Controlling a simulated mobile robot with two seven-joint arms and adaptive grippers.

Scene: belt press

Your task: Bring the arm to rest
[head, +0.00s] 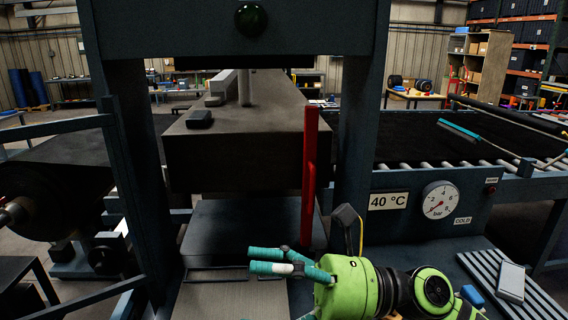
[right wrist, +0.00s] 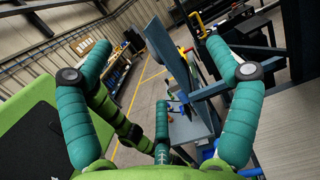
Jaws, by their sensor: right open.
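My right gripper (head: 285,262) is at the bottom middle of the head view, its green body and teal fingers pointing left. It is in front of the press's lower plate (head: 240,225), below the red upright bar (head: 308,190). In the right wrist view the teal fingers of this gripper (right wrist: 160,75) are spread apart with nothing between them. Whether the fingers touch the press cannot be told. My left gripper does not show in the head view.
The dark press frame (head: 360,130) stands close around the gripper's far side. To the right are a pressure gauge (head: 439,200), a 40 °C sign (head: 389,201) and a slatted rack (head: 490,275) with a grey block (head: 511,282). A roller conveyor (head: 420,140) lies behind.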

